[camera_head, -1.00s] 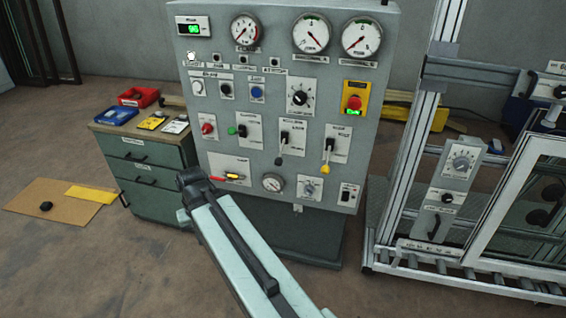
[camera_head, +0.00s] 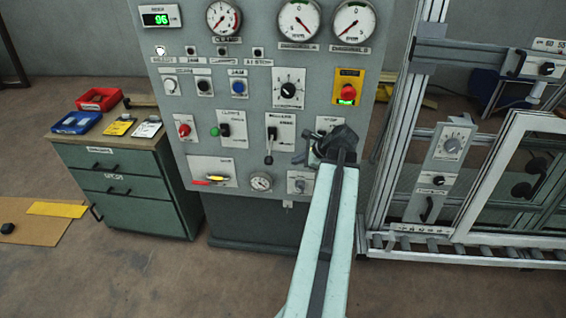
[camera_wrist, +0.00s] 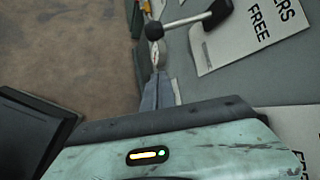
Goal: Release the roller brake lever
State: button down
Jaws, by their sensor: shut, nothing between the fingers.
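The roller lever (camera_head: 269,147) is on a white plate (camera_head: 284,132) on the grey panel. Its rod points down to a black ball knob (camera_head: 268,160). In the wrist view the black knob (camera_wrist: 155,31) and rod show at the top, beside a plate reading "...ERS FREE" (camera_wrist: 258,28). My gripper (camera_head: 300,159) is shut and empty, just right of the knob in the head view, with a visible gap. Its grey tip (camera_wrist: 157,92) shows below the knob in the wrist view.
A green-knobbed lever (camera_head: 216,131) is to the left on the panel. A red emergency button (camera_head: 348,91) sits above my wrist. A dial (camera_head: 261,181) is below the roller lever. A metal frame with rollers (camera_head: 470,250) stands at right, a drawer cabinet (camera_head: 125,180) at left.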

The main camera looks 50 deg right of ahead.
aim_at(270, 151)
jog(key=b+x, duration=0.7)
jog(key=x, duration=0.3)
jog(key=r+p, duration=0.1)
jog(key=a+r+p, duration=0.2)
jog(key=shift+w+a+r, duration=0.1)
jog(key=shift+w, duration=0.2)
